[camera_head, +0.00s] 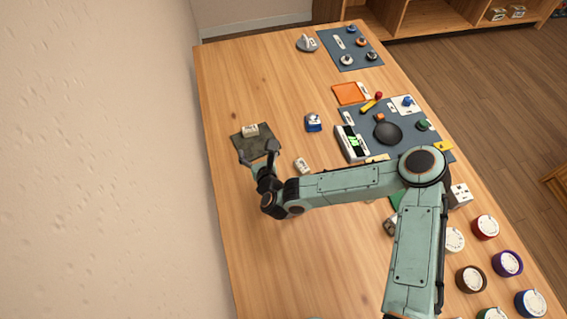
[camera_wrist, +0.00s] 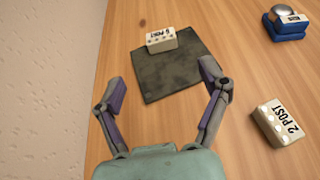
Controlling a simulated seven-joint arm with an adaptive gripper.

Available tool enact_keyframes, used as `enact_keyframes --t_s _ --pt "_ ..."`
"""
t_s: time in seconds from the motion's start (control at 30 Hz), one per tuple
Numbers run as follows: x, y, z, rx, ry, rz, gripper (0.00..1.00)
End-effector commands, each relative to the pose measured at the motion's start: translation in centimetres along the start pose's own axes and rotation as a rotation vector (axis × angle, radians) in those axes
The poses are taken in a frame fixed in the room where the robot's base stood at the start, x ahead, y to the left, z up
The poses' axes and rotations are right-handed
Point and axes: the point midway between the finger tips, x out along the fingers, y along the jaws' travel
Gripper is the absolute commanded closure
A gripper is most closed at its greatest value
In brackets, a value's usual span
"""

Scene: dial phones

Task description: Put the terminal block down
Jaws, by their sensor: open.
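A cream terminal block (camera_head: 250,130) rests on a dark slate-like mat (camera_head: 240,149) at the left of the table. In the wrist view this block (camera_wrist: 162,39), with print that looks like "5 POST", sits at the far edge of the mat (camera_wrist: 170,74). A second cream block (camera_wrist: 277,121) marked "2 POST" lies on bare wood to the right, and it also shows in the head view (camera_head: 303,166). My gripper (camera_head: 258,150) is open and empty. In the wrist view its fingers (camera_wrist: 160,78) are spread over the near part of the mat, short of the block on it.
A blue device (camera_head: 313,122) stands right of the mat. A blue-grey panel (camera_head: 405,140) holds a black round part and small knobs. Several round dials (camera_head: 485,227) stand at the lower right. A wall (camera_head: 130,160) runs along the left. Bare wood (camera_head: 250,85) lies beyond the mat.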

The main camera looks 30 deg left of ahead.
Motion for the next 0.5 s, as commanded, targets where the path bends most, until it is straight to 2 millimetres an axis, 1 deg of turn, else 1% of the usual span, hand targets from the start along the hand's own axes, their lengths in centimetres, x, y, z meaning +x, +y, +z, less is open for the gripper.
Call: enact_keyframes --t_s 0.2,0.27,0.37,0.47,0.5 --pt "-0.1 0.0 0.0 -0.003 0.000 0.001 0.25" --pt "-0.2 -0.1 0.1 -0.033 0.005 0.011 0.25" --pt "-0.6 -0.4 0.5 -0.198 0.034 0.061 0.25" --pt "-2.0 -1.7 0.7 -0.518 0.103 0.154 0.25" --pt "-2.9 -2.6 0.6 -0.673 0.143 0.198 0.25"
